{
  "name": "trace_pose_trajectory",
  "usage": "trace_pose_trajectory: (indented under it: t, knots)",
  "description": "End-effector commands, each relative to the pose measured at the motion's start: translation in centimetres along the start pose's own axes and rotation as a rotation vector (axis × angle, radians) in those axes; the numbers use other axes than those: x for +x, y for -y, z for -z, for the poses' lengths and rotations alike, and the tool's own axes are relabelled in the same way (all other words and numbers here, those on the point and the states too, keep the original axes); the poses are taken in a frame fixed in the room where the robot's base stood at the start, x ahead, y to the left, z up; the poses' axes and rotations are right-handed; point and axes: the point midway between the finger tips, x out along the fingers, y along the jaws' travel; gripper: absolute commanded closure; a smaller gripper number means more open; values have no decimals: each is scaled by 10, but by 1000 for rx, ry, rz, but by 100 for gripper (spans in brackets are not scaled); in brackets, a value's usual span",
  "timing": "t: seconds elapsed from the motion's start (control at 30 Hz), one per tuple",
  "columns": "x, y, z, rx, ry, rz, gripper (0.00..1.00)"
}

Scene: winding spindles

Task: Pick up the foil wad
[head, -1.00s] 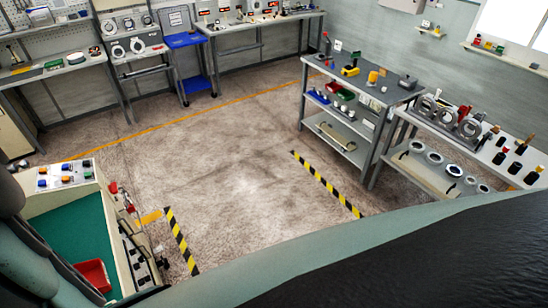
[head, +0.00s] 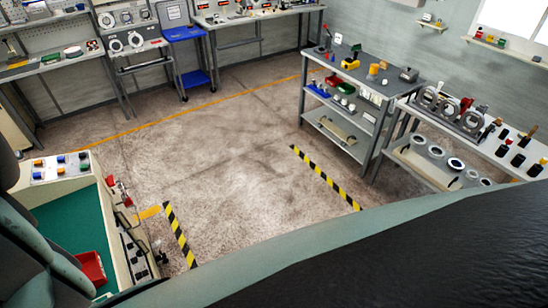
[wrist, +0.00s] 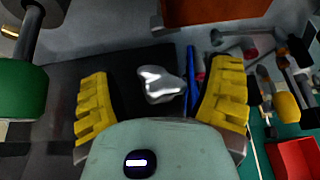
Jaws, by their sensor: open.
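The foil wad (wrist: 160,84) is a small, crumpled, shiny silver lump in the wrist view. It lies on a dark surface, in the gap between my fingers as seen from the wrist. My gripper (wrist: 162,72) is open, with its two yellow ridged fingers apart on either side of the wad. I see no finger touching it. How far the wad lies beyond the fingertips is hard to tell. In the head view neither the wad nor my gripper shows; my own arm covers the lower part.
A blue rod (wrist: 191,72) lies close to the wad's right, near the right finger. A green cylinder (wrist: 22,90) stands at left and an orange-brown block (wrist: 215,10) at top. Several tools and a red tray (wrist: 293,158) are at right. The floor (head: 225,180) is clear.

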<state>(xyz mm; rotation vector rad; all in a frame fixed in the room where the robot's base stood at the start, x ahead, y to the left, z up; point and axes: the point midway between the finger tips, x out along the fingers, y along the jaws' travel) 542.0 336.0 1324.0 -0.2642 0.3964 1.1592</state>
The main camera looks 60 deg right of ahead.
Motion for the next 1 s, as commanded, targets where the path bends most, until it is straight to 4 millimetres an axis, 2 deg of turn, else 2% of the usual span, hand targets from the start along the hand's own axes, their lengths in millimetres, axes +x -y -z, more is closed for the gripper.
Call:
trace_pose_trajectory:
  t: [0.3,0.83,1.0]
  knots:
    - [2,0,0,0,-1,0,21]
    - [2,0,0,0,0,2,76]
    - [2,0,0,0,0,2,77]
